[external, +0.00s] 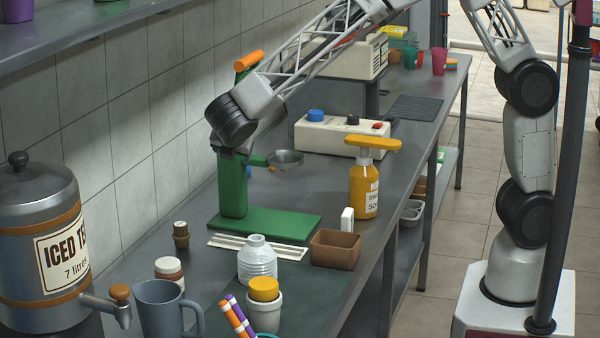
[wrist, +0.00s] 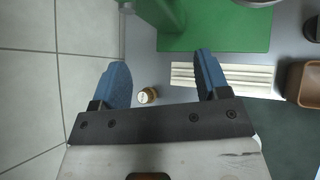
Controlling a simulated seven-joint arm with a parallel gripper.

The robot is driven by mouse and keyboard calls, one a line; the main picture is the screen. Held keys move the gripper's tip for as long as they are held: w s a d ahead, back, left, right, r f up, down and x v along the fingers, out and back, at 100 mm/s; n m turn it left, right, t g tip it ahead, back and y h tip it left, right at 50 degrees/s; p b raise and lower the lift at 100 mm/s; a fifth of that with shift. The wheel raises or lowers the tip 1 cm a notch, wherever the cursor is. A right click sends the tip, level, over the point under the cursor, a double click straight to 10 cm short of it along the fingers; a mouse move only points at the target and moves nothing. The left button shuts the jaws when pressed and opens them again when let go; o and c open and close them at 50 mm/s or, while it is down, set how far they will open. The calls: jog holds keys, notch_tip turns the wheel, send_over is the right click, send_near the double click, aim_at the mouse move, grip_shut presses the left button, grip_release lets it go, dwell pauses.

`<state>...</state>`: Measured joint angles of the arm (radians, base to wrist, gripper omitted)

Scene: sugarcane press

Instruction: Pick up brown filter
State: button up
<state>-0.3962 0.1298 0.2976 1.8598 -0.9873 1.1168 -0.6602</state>
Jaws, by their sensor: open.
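A small brown cylinder with a pale top (external: 181,234), which looks like the brown filter, stands upright on the counter left of the green press (external: 232,185). It also shows in the wrist view (wrist: 147,95), between the fingers in the picture and nearer the left one. My gripper (wrist: 160,59) is open, with blue fingers apart and nothing held. It appears to be above the cylinder and not touching it.
Ribbed white strips (external: 258,246) lie before the press base. A brown square container (external: 335,249), an orange bottle (external: 365,185), a white ribbed bottle (external: 257,260) and an iced tea urn (external: 45,240) stand nearby. The tiled wall (wrist: 28,85) is close on the left.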

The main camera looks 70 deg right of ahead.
jog(key=w+a+f+n+t+h, duration=0.1)
jog(key=w+a+f+n+t, duration=0.2)
jog(key=w+a+f+n, duration=0.3)
jog(key=w+a+f, duration=0.3)
jog(key=a, duration=0.3)
send_near(180, 224)
jog(key=shift+x, duration=1.85)
jog(key=shift+f, duration=0.1)
jog(key=shift+x, duration=2.5)
jog(key=shift+c, duration=0.5)
